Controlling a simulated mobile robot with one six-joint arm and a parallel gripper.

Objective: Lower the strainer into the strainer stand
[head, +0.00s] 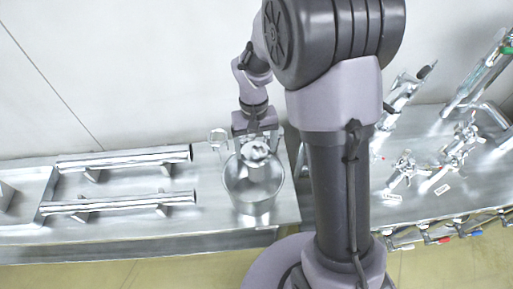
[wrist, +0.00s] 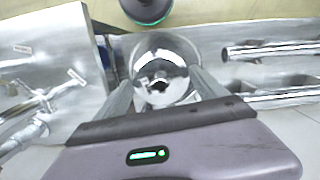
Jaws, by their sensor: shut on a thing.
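My gripper (head: 256,147) points down over a shiny metal, bucket-shaped vessel (head: 252,193), which looks like the strainer stand. Between the fingertips is a small, shiny round piece (head: 255,152), which looks like the strainer. It overlaps the vessel's back rim in the head view. In the wrist view the two fingers reach either side of the shiny strainer (wrist: 160,88), with the vessel's round wall (wrist: 165,45) around and beyond it. The gripper is shut on the strainer. Reflections hide the contact and whether the strainer is inside the rim or above it.
Two metal tubes on supports (head: 125,158) lie on the metal bench left of the vessel. Valve-like fittings (head: 405,168) and more pipes stand on the right bench. A pale wall runs behind. Bare bench lies just left of the vessel.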

